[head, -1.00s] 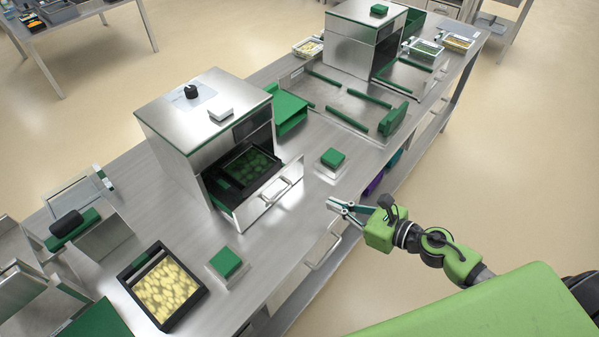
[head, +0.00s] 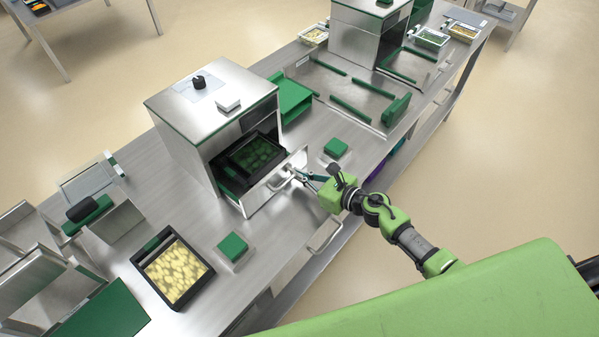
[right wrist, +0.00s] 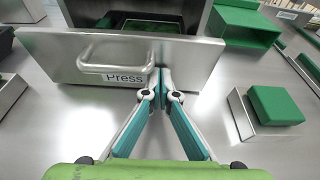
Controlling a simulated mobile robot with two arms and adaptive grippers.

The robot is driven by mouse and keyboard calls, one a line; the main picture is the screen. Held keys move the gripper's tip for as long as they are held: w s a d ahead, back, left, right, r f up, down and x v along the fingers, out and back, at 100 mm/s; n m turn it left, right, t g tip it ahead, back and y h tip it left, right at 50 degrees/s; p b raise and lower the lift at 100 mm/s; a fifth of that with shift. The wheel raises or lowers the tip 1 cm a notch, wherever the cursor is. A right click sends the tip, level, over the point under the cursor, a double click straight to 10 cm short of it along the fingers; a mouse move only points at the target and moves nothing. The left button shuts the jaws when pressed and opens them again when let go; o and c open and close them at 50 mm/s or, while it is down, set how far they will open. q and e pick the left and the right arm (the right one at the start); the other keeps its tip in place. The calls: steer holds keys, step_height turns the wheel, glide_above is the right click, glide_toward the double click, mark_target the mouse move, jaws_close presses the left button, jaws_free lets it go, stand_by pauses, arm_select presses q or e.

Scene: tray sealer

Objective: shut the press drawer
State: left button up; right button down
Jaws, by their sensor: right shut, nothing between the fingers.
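The press drawer (head: 262,189) stands open at the front of the steel press (head: 215,115). Its steel front with a bar handle and the label "Press" fills the upper part of the right wrist view (right wrist: 190,62). A black tray with green contents (head: 252,154) lies in the drawer. My right gripper (head: 294,172) is shut and empty. Its fingertips are at the drawer front, to the right of the handle (right wrist: 116,54) in the right wrist view; I cannot tell whether they touch it. My left gripper is not in view.
Green-topped blocks stand on the counter on either side of the drawer, one to the right (head: 336,148) and one in front (head: 232,246). A black tray of yellow pieces (head: 147,263) lies at the lower left. A second machine (head: 362,38) stands farther back.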

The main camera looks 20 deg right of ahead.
mark_target(274, 157)
stand_by(0.3)
steer(key=shift+w+a, duration=0.25)
steer(key=shift+w, duration=0.1)
steer(key=w+a, duration=0.1)
steer(key=w, duration=0.1)
steer(key=w+a+b, duration=0.1)
steer(key=w+a, duration=0.1)
steer(key=w, duration=0.1)
steer(key=w+a+b, duration=0.1)
steer(key=w+a, duration=0.1)
steer(key=shift+w+f, duration=0.1)
steer(key=shift+w, duration=0.15)
steer(key=shift+w+a+b, duration=0.15)
steer(key=shift+w+b, duration=0.1)
steer(key=shift+b, duration=0.05)
steer(key=shift+r, duration=0.35)
